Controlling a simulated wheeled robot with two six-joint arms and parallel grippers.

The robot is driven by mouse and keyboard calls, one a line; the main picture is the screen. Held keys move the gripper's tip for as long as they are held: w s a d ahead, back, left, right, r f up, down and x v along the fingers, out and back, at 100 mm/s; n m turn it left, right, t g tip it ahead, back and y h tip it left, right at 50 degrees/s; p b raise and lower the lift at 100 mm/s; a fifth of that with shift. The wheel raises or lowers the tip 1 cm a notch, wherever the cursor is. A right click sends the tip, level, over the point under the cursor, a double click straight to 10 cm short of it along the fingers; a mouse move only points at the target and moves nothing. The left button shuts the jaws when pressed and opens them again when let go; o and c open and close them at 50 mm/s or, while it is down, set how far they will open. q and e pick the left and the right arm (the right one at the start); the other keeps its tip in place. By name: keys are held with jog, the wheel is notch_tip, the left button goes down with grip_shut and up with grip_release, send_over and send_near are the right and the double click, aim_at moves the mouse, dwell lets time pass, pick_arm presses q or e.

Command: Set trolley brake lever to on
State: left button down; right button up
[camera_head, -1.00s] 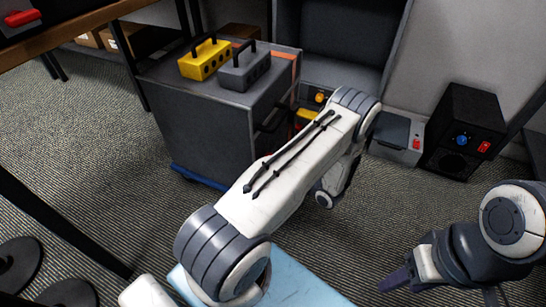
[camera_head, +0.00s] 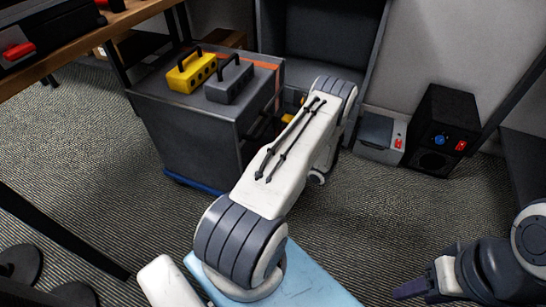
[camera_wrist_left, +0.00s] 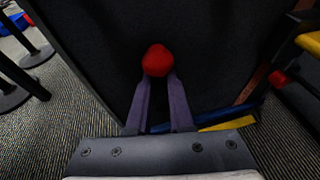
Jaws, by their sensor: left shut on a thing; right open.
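The trolley (camera_head: 198,140) is a dark grey box-shaped cabinet left of the middle in the head view, with a blue strip at its foot. In the left wrist view a dark panel (camera_wrist_left: 215,45), likely its side, fills the middle. My left gripper (camera_wrist_left: 158,84) is shut on a red knob (camera_wrist_left: 157,60) in front of this panel, probably the brake lever's end. The lever's shaft is hidden. In the head view my left arm covers that gripper and the knob. My right gripper (camera_head: 412,288) is open and empty at the lower right, away from the trolley.
A yellow box (camera_head: 191,73) and a grey box (camera_head: 229,82), both with handles, stand on the trolley. A black unit (camera_head: 440,125) and a grey box (camera_head: 378,137) stand by the wall. A wooden table (camera_head: 75,45) is at upper left. Carpet at right is clear.

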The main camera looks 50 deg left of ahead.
pick_arm(q)
jog(key=shift+a+r, duration=0.1)
jog(key=shift+a, duration=0.05)
jog(key=c, duration=0.8)
grip_release()
jog(key=p+v, duration=0.3)
jog(key=v, duration=0.7)
jog(key=shift+d, duration=0.3)
